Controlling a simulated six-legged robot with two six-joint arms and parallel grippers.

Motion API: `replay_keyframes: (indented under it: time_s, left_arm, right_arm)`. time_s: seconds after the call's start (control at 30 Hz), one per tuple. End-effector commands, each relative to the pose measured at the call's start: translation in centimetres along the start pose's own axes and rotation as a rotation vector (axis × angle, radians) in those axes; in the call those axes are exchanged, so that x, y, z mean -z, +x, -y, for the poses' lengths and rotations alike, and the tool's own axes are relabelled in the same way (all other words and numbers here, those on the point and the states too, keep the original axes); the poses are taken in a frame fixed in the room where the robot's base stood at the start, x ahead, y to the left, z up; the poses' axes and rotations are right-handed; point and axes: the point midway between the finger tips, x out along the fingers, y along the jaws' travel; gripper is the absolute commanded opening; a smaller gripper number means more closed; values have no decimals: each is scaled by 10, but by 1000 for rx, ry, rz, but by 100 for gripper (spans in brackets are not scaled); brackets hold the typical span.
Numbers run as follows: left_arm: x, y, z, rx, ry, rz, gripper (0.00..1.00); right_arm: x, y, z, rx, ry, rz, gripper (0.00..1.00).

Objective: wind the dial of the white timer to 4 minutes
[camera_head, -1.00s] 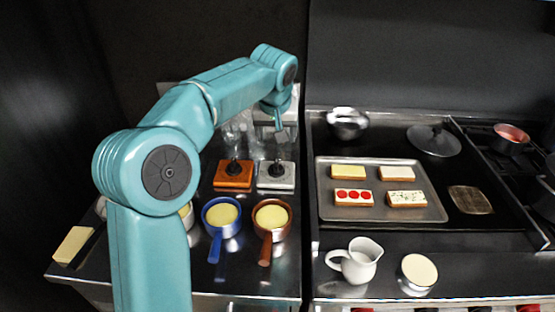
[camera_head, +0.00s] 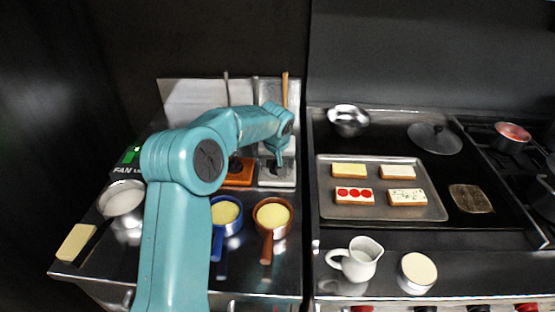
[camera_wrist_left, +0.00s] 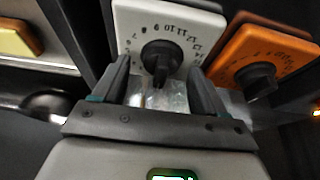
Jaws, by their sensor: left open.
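The white timer (camera_head: 279,180) lies on the left counter, partly hidden by my left gripper in the head view. The left wrist view shows its white face (camera_wrist_left: 190,22) with printed numbers and its black dial (camera_wrist_left: 162,60). My left gripper (camera_head: 278,162) is over the timer, pointing down. In the left wrist view the two fingers of my left gripper (camera_wrist_left: 162,88) are apart, with the dial between and just beyond their tips. I cannot tell if they touch it. My right gripper is in neither view.
The orange timer (camera_head: 238,175) is just left of the white one. A blue pan (camera_head: 225,213) and a brown pan (camera_head: 271,215) stand in front. A tray (camera_head: 425,209) of toasts lies to the right, with a white jug (camera_head: 358,262) in front of it.

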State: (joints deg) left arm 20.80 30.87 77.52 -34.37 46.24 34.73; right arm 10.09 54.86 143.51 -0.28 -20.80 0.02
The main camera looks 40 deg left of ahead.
Motion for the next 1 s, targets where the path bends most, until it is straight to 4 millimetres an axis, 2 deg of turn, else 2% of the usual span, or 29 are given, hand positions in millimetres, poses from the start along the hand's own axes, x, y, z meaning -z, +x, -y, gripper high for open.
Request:
replay_keyframes:
  time_s: [0.3,0.33,0.47,0.5,0.77,1.0]
  left_arm:
    - [1,4,0,0,0,0,72]
    - [1,4,0,0,0,0,65]
    - [1,4,0,0,0,0,23]
    - [1,4,0,0,0,0,16]
    - [1,4,0,-7,17,-1,16]
    - [2,3,2,-47,114,-1,16]
  right_arm:
    - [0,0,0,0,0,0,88]
    - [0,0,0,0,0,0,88]
    - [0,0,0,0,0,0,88]
    - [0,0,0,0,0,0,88]
    - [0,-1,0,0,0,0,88]
    - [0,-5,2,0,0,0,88]
